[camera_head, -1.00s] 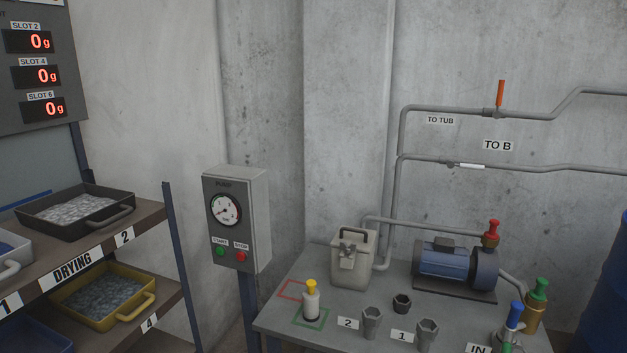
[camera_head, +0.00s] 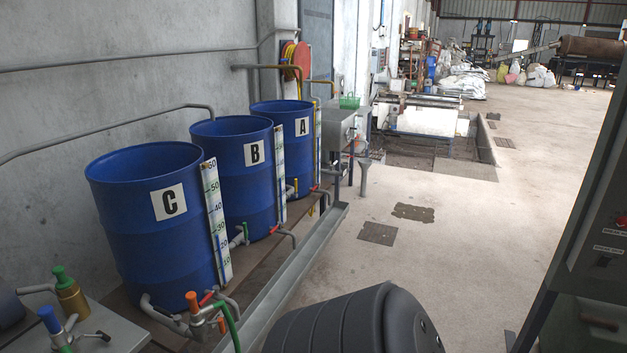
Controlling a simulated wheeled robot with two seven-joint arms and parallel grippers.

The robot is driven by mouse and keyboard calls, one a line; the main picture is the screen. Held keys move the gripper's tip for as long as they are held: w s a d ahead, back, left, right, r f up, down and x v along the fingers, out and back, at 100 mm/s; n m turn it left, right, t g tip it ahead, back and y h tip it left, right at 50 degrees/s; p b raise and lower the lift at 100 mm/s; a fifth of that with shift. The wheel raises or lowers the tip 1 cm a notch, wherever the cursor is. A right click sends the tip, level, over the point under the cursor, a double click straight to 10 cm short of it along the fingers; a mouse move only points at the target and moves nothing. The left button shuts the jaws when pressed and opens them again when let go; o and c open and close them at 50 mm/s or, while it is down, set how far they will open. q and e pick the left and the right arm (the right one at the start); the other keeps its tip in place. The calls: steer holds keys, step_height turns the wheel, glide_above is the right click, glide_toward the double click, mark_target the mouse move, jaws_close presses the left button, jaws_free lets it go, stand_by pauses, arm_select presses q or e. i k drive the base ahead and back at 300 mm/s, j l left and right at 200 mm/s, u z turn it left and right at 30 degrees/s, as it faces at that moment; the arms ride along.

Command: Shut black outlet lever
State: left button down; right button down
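A small black lever (camera_head: 97,336) sticks out to the right beside the blue-handled valve (camera_head: 54,328) on the grey bench at the lower left. I cannot tell for sure whether it is the outlet lever, or whether it is open or shut. A green-capped brass fitting (camera_head: 68,288) stands behind it. Neither of my grippers is in view.
Blue drums C (camera_head: 150,225), B (camera_head: 232,170) and A (camera_head: 286,140) stand along the wall, with valves and pipes at their feet. A metal channel (camera_head: 285,270) runs in front. Open concrete floor (camera_head: 430,270) lies to the right. A dark cabinet (camera_head: 590,230) stands at the right edge.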

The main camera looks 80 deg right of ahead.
mark_target(163, 311)
steer(key=z, duration=1.8)
